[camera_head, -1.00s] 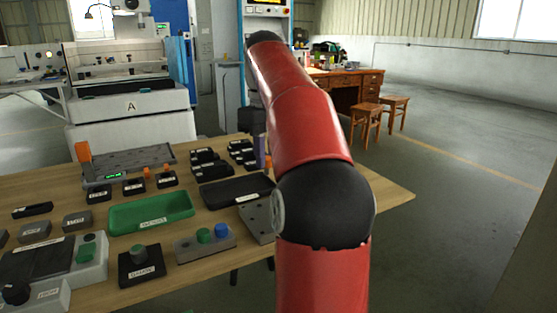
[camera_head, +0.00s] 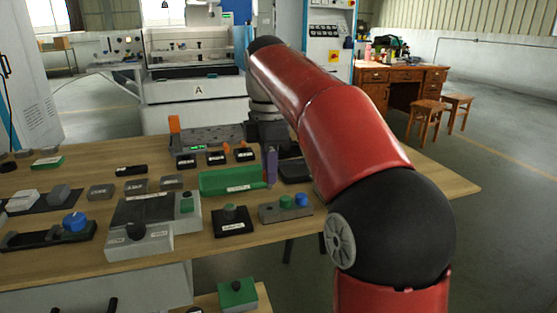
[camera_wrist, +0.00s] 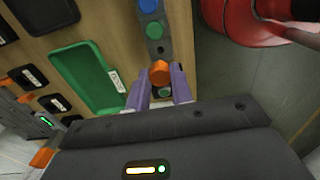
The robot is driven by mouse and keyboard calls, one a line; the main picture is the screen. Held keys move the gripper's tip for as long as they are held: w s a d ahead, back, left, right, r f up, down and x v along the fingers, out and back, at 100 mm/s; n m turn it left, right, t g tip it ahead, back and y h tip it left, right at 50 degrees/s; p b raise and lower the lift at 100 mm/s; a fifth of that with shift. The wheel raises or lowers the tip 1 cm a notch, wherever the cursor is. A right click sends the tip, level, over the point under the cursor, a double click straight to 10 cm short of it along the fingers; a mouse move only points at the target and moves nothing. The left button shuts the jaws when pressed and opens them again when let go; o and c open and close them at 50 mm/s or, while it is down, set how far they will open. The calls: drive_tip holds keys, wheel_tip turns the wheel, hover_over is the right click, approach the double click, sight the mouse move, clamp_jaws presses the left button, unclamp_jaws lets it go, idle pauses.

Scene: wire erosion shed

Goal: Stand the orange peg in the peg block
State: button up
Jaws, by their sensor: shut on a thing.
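The grey peg block (camera_head: 272,215) lies on the table near its front edge, with a green peg (camera_head: 285,201) and a blue peg (camera_head: 301,199) standing in it. In the wrist view the block (camera_wrist: 153,30) runs up from my gripper, with the green peg (camera_wrist: 154,30) nearer than the blue. My gripper (camera_wrist: 160,88) has purple fingers shut on the orange peg (camera_wrist: 160,72), whose top shows between them. In the head view my gripper (camera_head: 270,170) hangs above the block's left end. The peg's lower end and any hole beneath are hidden.
A green tray (camera_head: 225,182) lies just left of my gripper, and a dark tray (camera_head: 296,171) is behind it. A small block with a dark green knob (camera_head: 231,218) stands left of the peg block. Labelled holders (camera_head: 215,157) with orange pieces stand farther back.

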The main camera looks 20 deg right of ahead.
drive_tip(key=shift+f, duration=0.85)
drive_tip(key=shift+f+b, duration=0.85)
drive_tip(key=shift+f, duration=0.4)
drive_tip(key=shift+f+b, duration=0.95)
drive_tip(key=shift+f, duration=0.4)
drive_tip(key=o, duration=1)
drive_tip(key=shift+o, duration=0.2)
drive_tip(key=shift+r, duration=0.15)
wheel_tip(320, 180, up, 2)
drive_tip(key=p, duration=0.3)
drive_tip(key=shift+r, duration=0.2)
drive_tip(key=shift+r+p, duration=0.3)
drive_tip(key=shift+r, duration=1.85)
drive_tip(key=shift+s, duration=0.1)
